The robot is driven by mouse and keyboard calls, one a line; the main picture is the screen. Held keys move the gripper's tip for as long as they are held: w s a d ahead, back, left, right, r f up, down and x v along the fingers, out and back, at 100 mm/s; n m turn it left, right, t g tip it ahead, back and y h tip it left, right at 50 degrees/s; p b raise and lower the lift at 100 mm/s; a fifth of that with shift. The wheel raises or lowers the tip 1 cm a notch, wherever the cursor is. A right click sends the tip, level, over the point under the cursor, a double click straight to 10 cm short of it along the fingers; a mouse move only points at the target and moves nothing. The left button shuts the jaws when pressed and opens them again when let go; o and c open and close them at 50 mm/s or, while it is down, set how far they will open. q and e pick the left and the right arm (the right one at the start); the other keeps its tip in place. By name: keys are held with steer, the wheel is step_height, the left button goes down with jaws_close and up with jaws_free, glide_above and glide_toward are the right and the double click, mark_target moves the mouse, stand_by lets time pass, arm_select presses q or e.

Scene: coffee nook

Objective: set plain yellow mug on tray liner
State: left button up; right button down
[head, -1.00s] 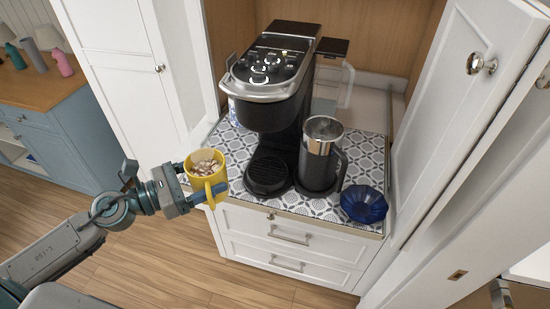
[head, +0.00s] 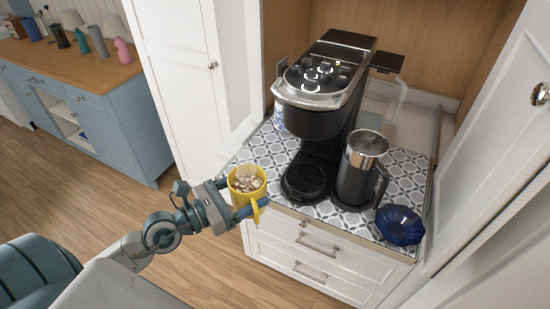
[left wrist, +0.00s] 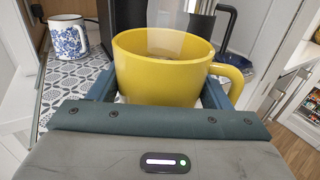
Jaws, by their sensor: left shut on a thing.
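The plain yellow mug (head: 246,190) is upright in my left gripper (head: 250,206), with small pale and brown bits showing inside it. The left gripper is shut on the mug, with one finger on each side. In the left wrist view the mug (left wrist: 165,75) fills the middle, its handle to the right. The mug is at the front left edge of the patterned tray liner (head: 405,170) in the head view; I cannot tell whether it is over the liner or just short of it. My right gripper is not in view.
A black coffee machine (head: 322,95) stands on the liner, with a steel-topped black jug (head: 357,180) beside it and a blue fluted bowl (head: 400,225) at the front right. A blue-patterned white mug (left wrist: 68,38) stands at the back left. White cabinet doors flank the nook.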

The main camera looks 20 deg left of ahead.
arm_select(q)
steer(key=w+a+b, duration=0.1)
steer(key=w+a, duration=0.1)
steer(key=w, duration=0.2)
steer(key=w+a+b, duration=0.1)
steer(key=w+a, duration=0.1)
steer(key=w, duration=0.1)
steer(key=w+a+f+b, duration=0.1)
steer(key=w+a, duration=0.1)
steer(key=w, duration=0.2)
steer(key=shift+w+a+f, duration=0.1)
steer(key=shift+w+a, duration=0.75)
steer(key=shift+w, duration=0.35)
steer(key=shift+f+b, duration=0.45)
steer(key=shift+f, duration=1.35)
steer(key=shift+f, duration=0.2)
steer(key=o, duration=1.4)
